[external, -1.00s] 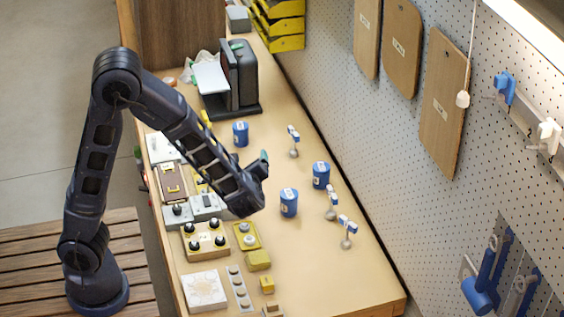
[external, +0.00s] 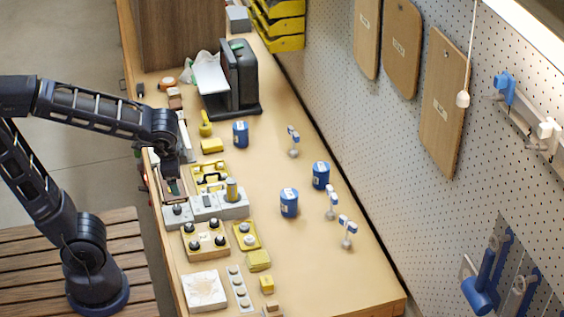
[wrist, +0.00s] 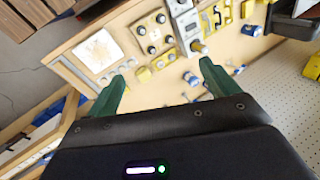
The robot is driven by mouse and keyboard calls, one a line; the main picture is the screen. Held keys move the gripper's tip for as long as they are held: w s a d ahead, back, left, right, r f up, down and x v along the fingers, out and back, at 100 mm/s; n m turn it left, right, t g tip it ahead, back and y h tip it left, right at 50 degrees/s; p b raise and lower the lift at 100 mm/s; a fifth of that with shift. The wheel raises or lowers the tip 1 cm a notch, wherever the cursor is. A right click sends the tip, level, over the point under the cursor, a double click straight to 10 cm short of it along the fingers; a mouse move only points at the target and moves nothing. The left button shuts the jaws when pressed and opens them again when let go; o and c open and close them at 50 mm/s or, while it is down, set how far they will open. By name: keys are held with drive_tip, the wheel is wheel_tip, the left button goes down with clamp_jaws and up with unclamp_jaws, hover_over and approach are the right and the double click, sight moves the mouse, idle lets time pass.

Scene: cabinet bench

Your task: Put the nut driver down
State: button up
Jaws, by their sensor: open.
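A short upright yellow-and-grey handle (external: 232,189), which looks like the nut driver, stands on a light grey block (external: 207,207) near the bench's left side. In the wrist view its round end seems to show (wrist: 198,47) at the end of the grey block (wrist: 184,20). My gripper (wrist: 163,85) is open, its two green fingers spread with nothing between them. In the external view my gripper (external: 171,165) is above the bench's left edge, left of the handle and apart from it; its fingertips are hard to make out there.
A tray with black knobs (external: 205,240) and a white patterned tile (external: 204,291) lie in front. Blue cups (external: 289,203) and blue-and-white tools (external: 347,232) stand to the right. A black machine (external: 240,78) stands behind. The bench's front right is clear.

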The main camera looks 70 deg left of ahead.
drive_tip(key=s+d+r+n+t+h, duration=0.2)
drive_tip(key=s+d+r+t+h, duration=0.1)
drive_tip(key=d, duration=0.4)
drive_tip(key=shift+s+r+h, duration=0.5)
drive_tip(key=shift+s+r, duration=0.2)
drive_tip(key=shift+s, duration=0.4)
idle(0.7)
drive_tip(key=shift+d, duration=0.1)
drive_tip(key=c, duration=1)
